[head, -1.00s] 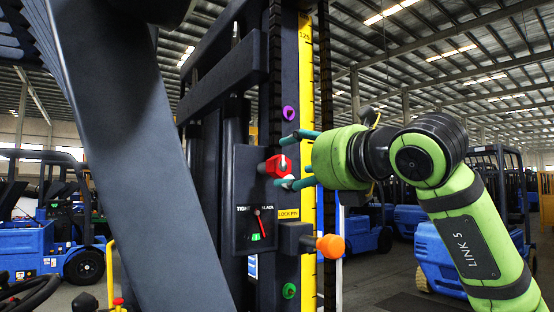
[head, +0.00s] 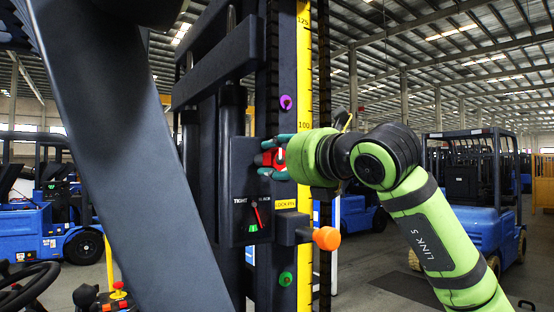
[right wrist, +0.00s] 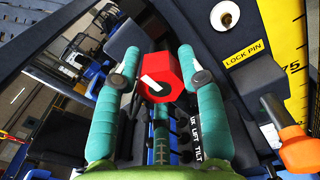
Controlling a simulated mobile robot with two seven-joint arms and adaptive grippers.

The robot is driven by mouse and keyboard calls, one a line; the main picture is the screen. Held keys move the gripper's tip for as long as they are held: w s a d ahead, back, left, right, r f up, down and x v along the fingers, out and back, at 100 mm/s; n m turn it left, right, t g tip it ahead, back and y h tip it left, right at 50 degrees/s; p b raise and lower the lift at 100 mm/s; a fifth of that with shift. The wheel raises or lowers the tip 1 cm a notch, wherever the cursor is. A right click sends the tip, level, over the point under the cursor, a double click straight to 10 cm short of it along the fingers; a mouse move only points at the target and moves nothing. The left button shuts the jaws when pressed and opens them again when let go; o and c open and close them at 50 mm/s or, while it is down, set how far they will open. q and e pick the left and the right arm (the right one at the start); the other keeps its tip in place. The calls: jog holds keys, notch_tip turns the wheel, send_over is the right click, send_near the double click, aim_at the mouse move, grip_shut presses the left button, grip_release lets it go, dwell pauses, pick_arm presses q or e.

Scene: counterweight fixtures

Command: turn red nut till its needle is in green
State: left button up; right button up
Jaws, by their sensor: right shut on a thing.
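The red nut (head: 268,159), a hexagon with a white mark, sits on the dark mast. My right gripper (head: 276,157) reaches it from the right and is shut on it, one teal finger above and one below. The right wrist view shows the red nut (right wrist: 160,79) between the tips of my right gripper (right wrist: 158,72). Below the nut is a dark gauge (head: 240,200) marked TIGHT and SLACK. Its red needle (head: 258,214) slants, its lower end just right of the green patch (head: 253,228); I cannot tell whether they touch. My left gripper is not in view.
An orange knob (head: 327,238) sticks out right below the nut, by the LOCK PIN label. A purple knob (head: 286,102) is above, a green one (head: 286,279) below. A yellow scale (head: 304,80) runs along the mast. A wide dark post (head: 120,170) crosses the left side.

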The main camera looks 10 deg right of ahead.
jog(key=shift+f+m+b, duration=0.1)
jog(key=shift+m+b, duration=0.2)
jog(key=shift+b, duration=0.2)
jog(key=m+b, duration=0.3)
jog(key=shift+f+m+b, duration=0.1)
jog(key=shift+m+b, duration=0.2)
jog(key=shift+b, duration=0.1)
jog(key=m+b, duration=0.2)
jog(key=m, duration=0.2)
jog(key=shift+b, duration=0.4)
jog(key=shift+r+m+b, duration=0.25)
jog(key=shift+m+b, duration=0.35)
jog(key=shift+m, duration=0.8)
jog(key=o, duration=1.2)
jog(key=shift+c, duration=0.2)
jog(key=shift+w, duration=0.1)
